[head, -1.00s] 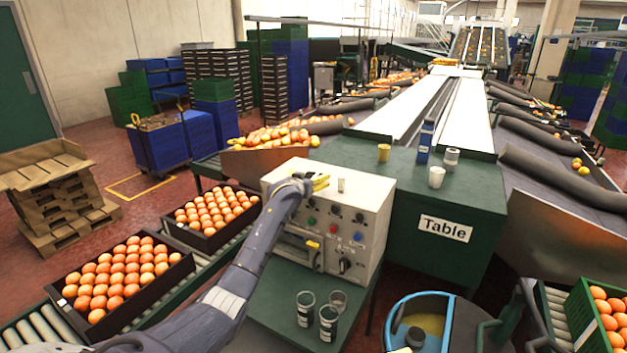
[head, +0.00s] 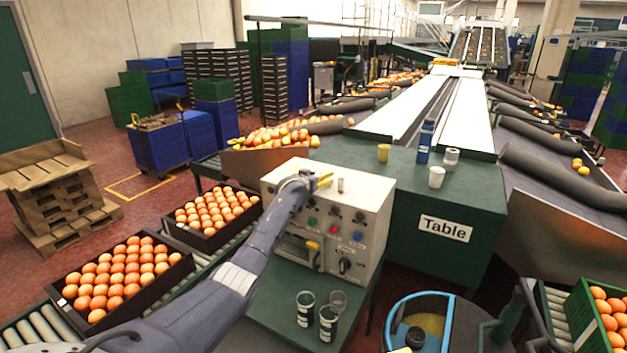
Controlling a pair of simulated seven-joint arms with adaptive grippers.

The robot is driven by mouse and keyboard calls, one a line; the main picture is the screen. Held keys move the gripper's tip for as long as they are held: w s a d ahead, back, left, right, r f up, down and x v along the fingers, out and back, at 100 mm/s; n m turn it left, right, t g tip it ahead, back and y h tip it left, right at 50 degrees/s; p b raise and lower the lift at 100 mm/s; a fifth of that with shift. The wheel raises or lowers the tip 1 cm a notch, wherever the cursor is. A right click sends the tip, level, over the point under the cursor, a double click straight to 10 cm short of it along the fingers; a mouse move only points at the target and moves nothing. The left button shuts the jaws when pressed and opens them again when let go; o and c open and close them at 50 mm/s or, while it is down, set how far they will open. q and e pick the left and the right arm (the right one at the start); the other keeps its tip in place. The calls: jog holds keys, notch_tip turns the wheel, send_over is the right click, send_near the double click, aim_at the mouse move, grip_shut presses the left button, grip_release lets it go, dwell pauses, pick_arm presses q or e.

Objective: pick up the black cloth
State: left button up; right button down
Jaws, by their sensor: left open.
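I cannot make out a black cloth anywhere in the head view. My left gripper (head: 325,181), with yellow fingers, is over the top of the white control box (head: 347,215), near its back left part. It is open, and I see nothing held in it. My left forearm crosses in front of the box's left side and hides part of it. My right gripper is not in view.
A green table (head: 455,195) behind the box bears a yellow cup (head: 383,153), a blue bottle (head: 425,142) and white cups. Glasses (head: 328,322) stand on a lower green surface. A blue-rimmed bucket (head: 398,312) is at the bottom. Orange crates (head: 172,283) line the left rollers.

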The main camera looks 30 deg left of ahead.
pick_arm(q)
jog(key=c, duration=1.3)
jog(key=shift+r, duration=0.1)
